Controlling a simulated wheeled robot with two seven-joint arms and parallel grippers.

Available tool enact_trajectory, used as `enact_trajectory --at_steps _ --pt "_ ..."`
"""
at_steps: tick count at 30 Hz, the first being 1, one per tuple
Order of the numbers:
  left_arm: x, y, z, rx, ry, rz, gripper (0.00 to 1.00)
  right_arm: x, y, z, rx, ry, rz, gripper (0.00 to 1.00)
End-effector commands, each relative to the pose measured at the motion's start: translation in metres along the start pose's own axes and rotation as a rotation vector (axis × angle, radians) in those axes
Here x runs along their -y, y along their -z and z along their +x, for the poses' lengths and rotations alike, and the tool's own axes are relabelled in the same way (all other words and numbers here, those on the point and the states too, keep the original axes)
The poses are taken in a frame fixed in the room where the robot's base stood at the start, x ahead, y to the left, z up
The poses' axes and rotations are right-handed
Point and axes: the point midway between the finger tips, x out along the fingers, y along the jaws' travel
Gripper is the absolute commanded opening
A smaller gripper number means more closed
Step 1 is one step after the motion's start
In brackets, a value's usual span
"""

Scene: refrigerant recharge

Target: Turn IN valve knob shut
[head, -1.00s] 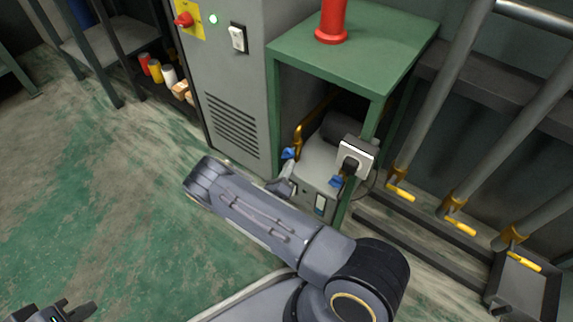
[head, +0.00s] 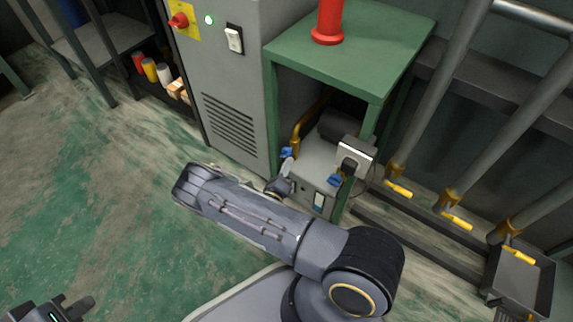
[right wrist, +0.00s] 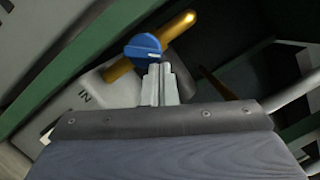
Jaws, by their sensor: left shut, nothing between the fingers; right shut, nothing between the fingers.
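The blue IN valve knob (right wrist: 142,47) sits on a brass pipe in the right wrist view, beside the "IN" lettering on the grey machine. In the head view it shows as a small blue knob (head: 287,153) under the green table. My right gripper (right wrist: 158,68) is shut and empty, its fingertips at the knob's lower edge; I cannot tell whether they touch it. It also shows in the head view (head: 288,167). A second blue knob (head: 334,180) is on the machine's right side. My left gripper (head: 68,306) is shut and empty at the lower left, far from the machine.
The green table (head: 350,50) stands over the grey machine (head: 312,160), its legs close to my right gripper. A grey cabinet (head: 225,90) stands to the left. A white socket box (head: 355,152) is on the table leg. The floor at left is open.

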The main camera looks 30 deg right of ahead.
Motion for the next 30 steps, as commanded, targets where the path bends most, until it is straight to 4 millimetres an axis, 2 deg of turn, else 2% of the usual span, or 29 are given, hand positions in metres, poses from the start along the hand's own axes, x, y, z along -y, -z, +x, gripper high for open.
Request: enact_trajectory --at_steps 30 --pt "-0.0027 0.0030 -0.0060 0.000 0.000 0.000 0.00 0.0046 -0.0035 0.0008 0.001 -0.038 -0.152 0.00"
